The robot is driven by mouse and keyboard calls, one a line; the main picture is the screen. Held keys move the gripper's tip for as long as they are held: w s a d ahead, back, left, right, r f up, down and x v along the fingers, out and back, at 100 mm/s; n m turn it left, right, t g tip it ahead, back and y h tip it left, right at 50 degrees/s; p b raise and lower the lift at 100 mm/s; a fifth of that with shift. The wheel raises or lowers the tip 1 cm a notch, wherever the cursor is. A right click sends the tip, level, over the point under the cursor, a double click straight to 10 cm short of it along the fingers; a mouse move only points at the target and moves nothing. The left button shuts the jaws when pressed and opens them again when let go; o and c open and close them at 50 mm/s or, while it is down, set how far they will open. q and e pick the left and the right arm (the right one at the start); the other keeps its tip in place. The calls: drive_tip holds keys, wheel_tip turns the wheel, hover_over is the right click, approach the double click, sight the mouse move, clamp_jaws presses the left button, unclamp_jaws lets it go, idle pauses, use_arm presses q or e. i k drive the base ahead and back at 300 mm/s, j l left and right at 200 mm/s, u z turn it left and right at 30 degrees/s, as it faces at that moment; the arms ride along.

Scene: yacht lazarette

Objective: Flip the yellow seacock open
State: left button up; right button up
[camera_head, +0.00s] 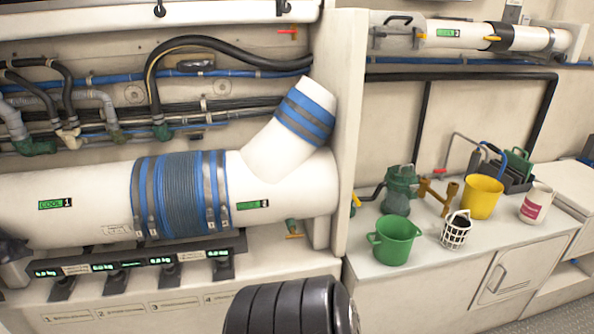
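Several small valves have yellow or orange handles, and I cannot tell for sure which one is the yellow seacock. One yellow handle (355,200) is at the right side of the white partition, beside the counter. A green valve with a yellow-orange lever (293,236) sits under the right end of the big white pipe (85,205); the lever lies roughly level. Neither of my grippers can be made out.
A green bucket (394,241), white basket (457,229), yellow bucket (482,197), white jug (537,203) and green pump (399,190) stand on the right counter. A brass fitting (440,193) is beside the pump. A black ribbed cylinder (285,308) fills the bottom centre.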

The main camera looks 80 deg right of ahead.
sight(355, 199)
drive_tip(key=z, duration=3.15)
